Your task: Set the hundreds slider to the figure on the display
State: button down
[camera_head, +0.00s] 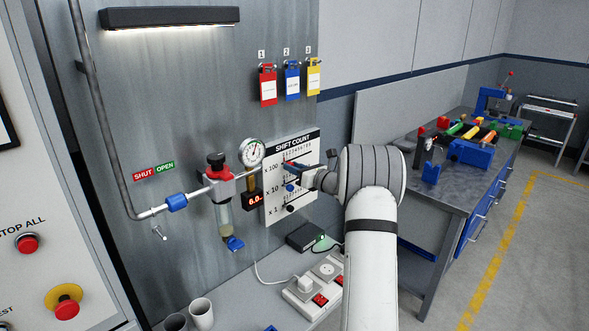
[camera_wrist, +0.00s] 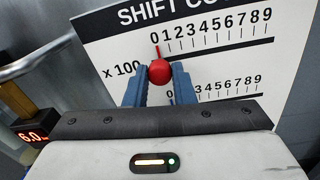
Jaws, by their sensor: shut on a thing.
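The white SHIFT COUNT board (camera_head: 274,152) hangs on the grey panel, with rows marked x 100, x 10 and x 1. My gripper (camera_wrist: 160,78) is shut on the round red knob (camera_wrist: 160,71) of the x 100 row, one blue finger on each side. The knob's thin red pointer stands at about the 0, at the left end of the scale. The display (camera_head: 252,199) shows orange figures starting 6.0; it also shows in the wrist view (camera_wrist: 33,135), its end unclear. The blue knob (camera_head: 290,187) and black knob (camera_head: 291,208) sit on the lower rows.
A gauge (camera_head: 251,152) and a red-topped filter unit (camera_head: 217,165) are left of the board. A power strip (camera_head: 315,288) and cups (camera_head: 201,313) stand on the shelf below. A workbench (camera_head: 455,190) with tools stands at right.

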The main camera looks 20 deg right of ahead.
jog(key=shift+w+d+b, duration=0.25)
jog(key=shift+d+b, duration=0.4)
jog(key=c, duration=1.2)
grip_release()
jog(key=shift+s, duration=0.1)
jog(key=b+v, duration=0.2)
jog(key=v, duration=0.5)
jog(key=shift+s+d, duration=0.15)
jog(key=shift+s, duration=0.15)
